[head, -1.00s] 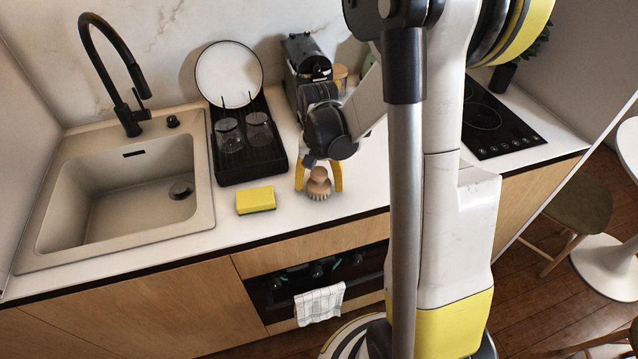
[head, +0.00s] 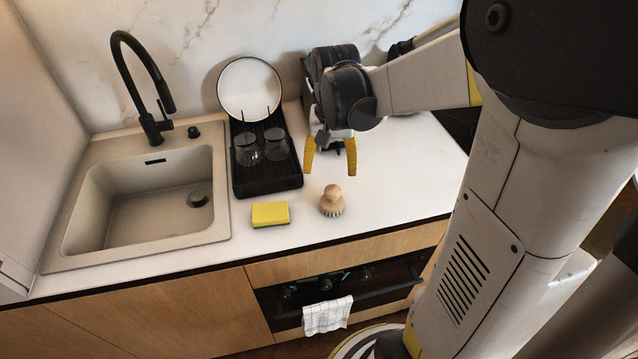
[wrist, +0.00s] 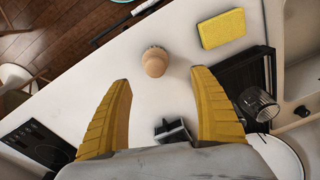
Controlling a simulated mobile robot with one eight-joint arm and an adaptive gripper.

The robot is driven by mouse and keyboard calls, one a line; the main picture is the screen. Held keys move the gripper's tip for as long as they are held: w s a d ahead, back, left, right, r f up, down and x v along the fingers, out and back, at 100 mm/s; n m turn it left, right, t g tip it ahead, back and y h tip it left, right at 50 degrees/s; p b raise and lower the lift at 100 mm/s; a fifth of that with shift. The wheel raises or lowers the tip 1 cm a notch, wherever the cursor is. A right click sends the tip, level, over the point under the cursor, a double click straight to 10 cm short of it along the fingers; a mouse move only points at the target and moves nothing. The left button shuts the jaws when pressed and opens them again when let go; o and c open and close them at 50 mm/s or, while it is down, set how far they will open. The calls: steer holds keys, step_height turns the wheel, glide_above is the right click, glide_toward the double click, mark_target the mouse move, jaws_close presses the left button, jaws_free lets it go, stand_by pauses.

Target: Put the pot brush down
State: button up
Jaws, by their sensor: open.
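The pot brush (head: 332,200) stands on the white counter, its round wooden knob up and its bristles down. In the wrist view the brush (wrist: 155,62) lies beyond the fingertips, in line with the gap between them. My gripper (head: 331,170) is open and empty, with its two yellow fingers spread. It is above and a little behind the brush and does not touch it. In the wrist view the fingers (wrist: 160,78) have only bare counter between them, apart from a small dark object near the palm.
A yellow sponge (head: 270,214) lies left of the brush. Behind it stands a black drying rack (head: 266,182) with glasses and a white plate (head: 250,88). The sink (head: 140,205) is at the left. The counter (head: 400,190) right of the brush is clear.

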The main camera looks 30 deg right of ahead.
steer(key=s+a+r+n+t, duration=0.6)
steer(key=s+a, duration=0.4)
steer(key=a, duration=0.2)
steer(key=shift+s+r+n+t, duration=0.2)
steer(key=shift+r+n+t, duration=0.15)
steer(key=shift+r, duration=0.3)
